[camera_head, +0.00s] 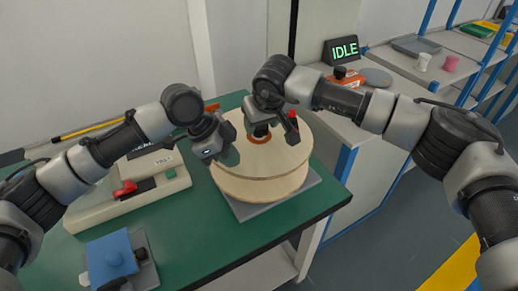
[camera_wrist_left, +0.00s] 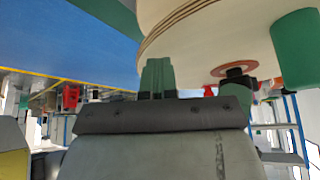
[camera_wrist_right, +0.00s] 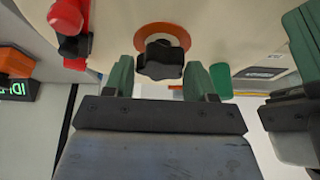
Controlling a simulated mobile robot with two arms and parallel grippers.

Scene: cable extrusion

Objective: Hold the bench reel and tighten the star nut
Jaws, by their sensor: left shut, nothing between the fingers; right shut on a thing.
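The bench reel (camera_head: 262,187) has pale round flanges and stands on a grey base plate on the green bench. An orange ring (camera_wrist_right: 183,36) surrounds its hub, where the black star nut (camera_wrist_right: 160,60) sits; the nut also shows in the left wrist view (camera_wrist_left: 236,73). My right gripper (camera_wrist_right: 160,78) is over the hub, its green fingers on either side of the star nut, shut on it. My left gripper (camera_head: 232,156) is at the reel's left rim. Its fingers (camera_wrist_left: 157,75) are shut together and empty; I cannot tell whether they touch the rim.
A beige device (camera_head: 130,198) with a red switch stands left on the bench. A blue block (camera_head: 111,257) is at the front left. A red-handled part (camera_wrist_right: 68,18) is close beside the right gripper. An IDLE display (camera_head: 342,50) stands behind. Bare green bench lies in front of the reel.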

